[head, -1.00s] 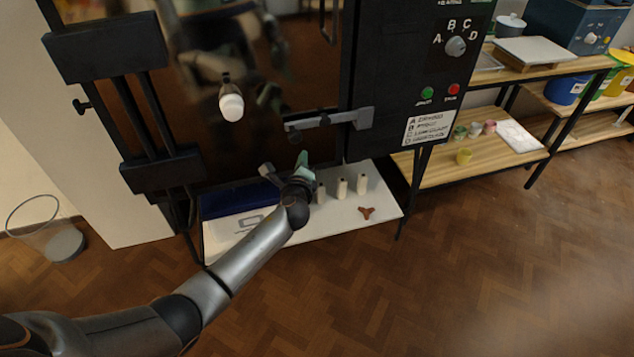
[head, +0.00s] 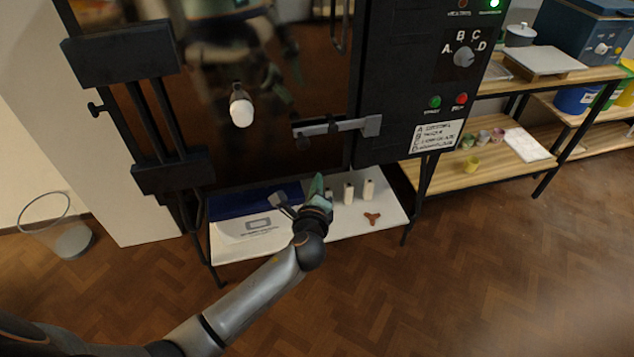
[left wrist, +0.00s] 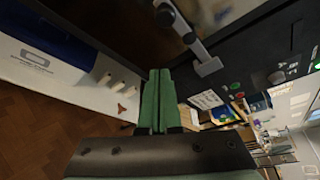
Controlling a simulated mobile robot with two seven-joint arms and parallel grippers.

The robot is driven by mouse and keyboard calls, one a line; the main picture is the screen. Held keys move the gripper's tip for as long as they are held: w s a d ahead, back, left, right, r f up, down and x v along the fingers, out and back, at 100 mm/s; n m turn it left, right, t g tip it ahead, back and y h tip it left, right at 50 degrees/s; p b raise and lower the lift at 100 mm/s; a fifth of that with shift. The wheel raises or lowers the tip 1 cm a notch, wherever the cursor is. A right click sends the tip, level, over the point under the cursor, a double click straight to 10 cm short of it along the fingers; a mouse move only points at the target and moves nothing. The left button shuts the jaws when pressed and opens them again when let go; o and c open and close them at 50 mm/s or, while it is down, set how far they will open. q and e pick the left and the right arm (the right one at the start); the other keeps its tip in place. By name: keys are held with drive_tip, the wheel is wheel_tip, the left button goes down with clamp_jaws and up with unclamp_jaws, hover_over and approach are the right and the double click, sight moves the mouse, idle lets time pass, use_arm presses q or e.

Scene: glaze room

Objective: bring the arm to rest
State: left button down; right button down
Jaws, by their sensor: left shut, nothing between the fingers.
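My left gripper (head: 317,187) reaches in from the lower left in the head view, in front of the dark kiln (head: 262,120) and over the white lower shelf. Its green fingers (left wrist: 158,100) are pressed together with nothing between them in the left wrist view. The gripper hides part of the shelf and of the white posts behind it. My right gripper is not in either view.
The white shelf (head: 388,212) holds white posts (head: 368,190), a brown three-armed piece (head: 372,218) and a blue item (head: 235,202). A latch bar (head: 345,126) juts from the kiln. The wooden floor (head: 480,270) at right is clear.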

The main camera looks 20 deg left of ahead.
use_arm(q)
drive_tip(key=s+d+f+n+g+h, duration=0.2)
drive_tip(key=s+f+n+g+h, duration=0.2)
drive_tip(key=s+f+n, duration=0.65)
drive_tip(key=s+f+n+h, duration=0.1)
drive_tip(key=s+n, duration=0.3)
drive_tip(key=s, duration=0.5)
drive_tip(key=s+f+n+g+h, duration=0.1)
drive_tip(key=s+f+n, duration=0.3)
drive_tip(key=s, duration=0.4)
drive_tip(key=shift+s+f+n, duration=0.35)
drive_tip(key=shift+n, duration=0.3)
